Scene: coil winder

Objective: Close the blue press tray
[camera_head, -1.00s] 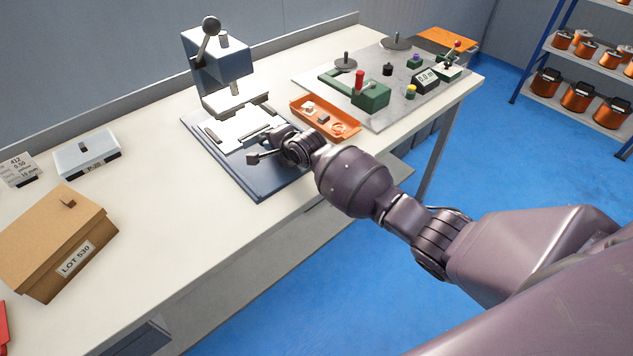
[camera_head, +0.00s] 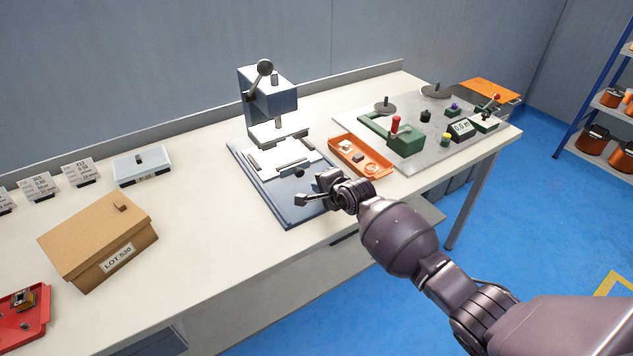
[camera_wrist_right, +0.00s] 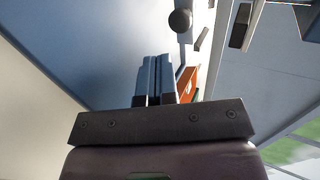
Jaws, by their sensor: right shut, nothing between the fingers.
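The blue press (camera_head: 268,92) stands on a dark blue base plate (camera_head: 290,212) on the table. Its tray, a pale plate (camera_head: 280,161) with dark side bars, lies low on the base at the front of the press. A dark round knob (camera_head: 298,173) sits at the tray's front; it also shows in the right wrist view (camera_wrist_right: 180,20). I cannot tell how far in the tray sits. My right gripper (camera_head: 308,197) is shut and empty over the base's front right part, apart from the knob. Its closed fingers show in the right wrist view (camera_wrist_right: 155,62). My left gripper is not in view.
An orange tray (camera_head: 360,157) with small parts lies right of the press. Beyond it is a grey plate (camera_head: 410,160) with a green winder (camera_head: 402,138). A cardboard box (camera_head: 98,240) and a grey lidded box (camera_head: 142,166) stand left.

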